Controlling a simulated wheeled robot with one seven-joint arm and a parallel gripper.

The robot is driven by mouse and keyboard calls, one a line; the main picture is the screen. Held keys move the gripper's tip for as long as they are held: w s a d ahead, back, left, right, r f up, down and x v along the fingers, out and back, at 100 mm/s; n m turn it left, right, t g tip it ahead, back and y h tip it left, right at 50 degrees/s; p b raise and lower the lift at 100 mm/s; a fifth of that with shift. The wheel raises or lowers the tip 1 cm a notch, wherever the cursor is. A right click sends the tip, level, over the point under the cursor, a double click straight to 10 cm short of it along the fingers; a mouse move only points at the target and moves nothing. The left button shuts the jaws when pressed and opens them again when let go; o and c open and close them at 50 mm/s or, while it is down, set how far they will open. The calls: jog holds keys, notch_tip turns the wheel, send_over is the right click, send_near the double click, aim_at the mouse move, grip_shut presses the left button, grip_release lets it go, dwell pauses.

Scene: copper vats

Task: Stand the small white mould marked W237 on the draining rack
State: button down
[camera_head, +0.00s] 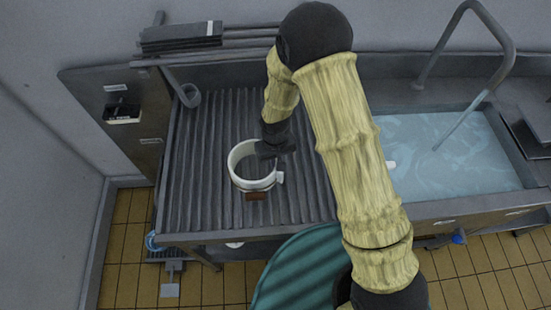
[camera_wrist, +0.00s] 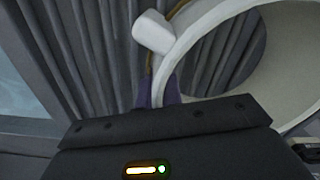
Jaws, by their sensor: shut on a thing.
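The white mould (camera_head: 241,180) is an open ring with a small white block on its side. In the head view it is over the ribbed grey draining rack (camera_head: 200,205), opening upward. I cannot tell whether its base touches the ribs, and no marking is readable. My gripper (camera_head: 266,152) is at its far right rim. In the wrist view the mould's wall (camera_wrist: 192,38) curves across the right, its white block (camera_wrist: 153,32) at top centre.
A small brown piece (camera_head: 257,196) lies at the mould's near side. A water-filled sink (camera_head: 470,160) is on the right, with a bent tap (camera_head: 462,122). A raised panel (camera_head: 118,115) stands at the left. The rack's left part is clear.

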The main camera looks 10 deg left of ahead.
jog(key=shift+f, duration=0.15)
jog(key=c, duration=1.6)
grip_release()
jog(key=shift+o, duration=0.2)
notch_tip(320, 180, up, 12)
jog(key=shift+r+b, duration=0.2)
jog(key=shift+b, duration=0.95)
jog(key=shift+d, duration=0.1)
